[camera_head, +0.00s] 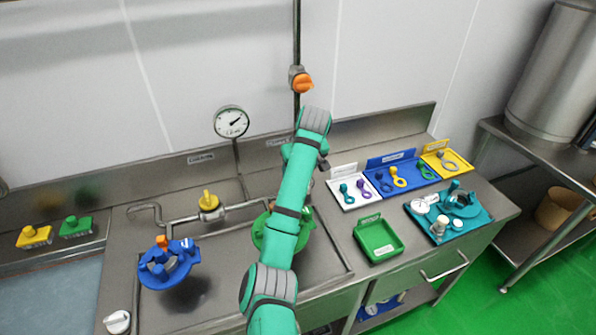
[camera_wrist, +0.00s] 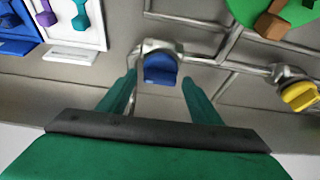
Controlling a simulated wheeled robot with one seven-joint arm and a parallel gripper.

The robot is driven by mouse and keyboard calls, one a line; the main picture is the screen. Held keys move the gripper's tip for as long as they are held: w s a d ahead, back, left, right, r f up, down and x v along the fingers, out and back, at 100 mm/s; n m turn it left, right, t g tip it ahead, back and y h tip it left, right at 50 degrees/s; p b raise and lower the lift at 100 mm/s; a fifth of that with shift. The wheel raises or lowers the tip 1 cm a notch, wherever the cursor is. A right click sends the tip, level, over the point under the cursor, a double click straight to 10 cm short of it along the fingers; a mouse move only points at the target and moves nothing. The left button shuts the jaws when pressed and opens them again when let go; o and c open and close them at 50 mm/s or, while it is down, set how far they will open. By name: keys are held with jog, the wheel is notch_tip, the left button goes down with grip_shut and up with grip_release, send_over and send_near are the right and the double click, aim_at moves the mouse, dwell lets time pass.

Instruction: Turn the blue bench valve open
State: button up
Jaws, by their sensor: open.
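The blue bench valve (camera_wrist: 160,68) shows in the wrist view as a blue handle on a grey metal fitting in the pipe run. My gripper (camera_wrist: 159,78) is open, with one green finger on each side of the blue handle in the picture. Gaps show between the handle and both fingers. I cannot tell how far the fingertips are from it in depth. In the head view my own green arm hides the blue valve and most of my gripper.
A yellow valve (camera_wrist: 300,95) sits along the pipe and also shows in the head view (camera_head: 208,202). A green round fixture (camera_wrist: 280,12) is close by. White (camera_head: 349,205) and blue (camera_head: 412,188) trays and a green tray (camera_head: 362,252) stand right of my arm.

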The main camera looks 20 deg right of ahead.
jog(key=v, duration=1.1)
jog(key=shift+f, duration=0.15)
dwell(0.5)
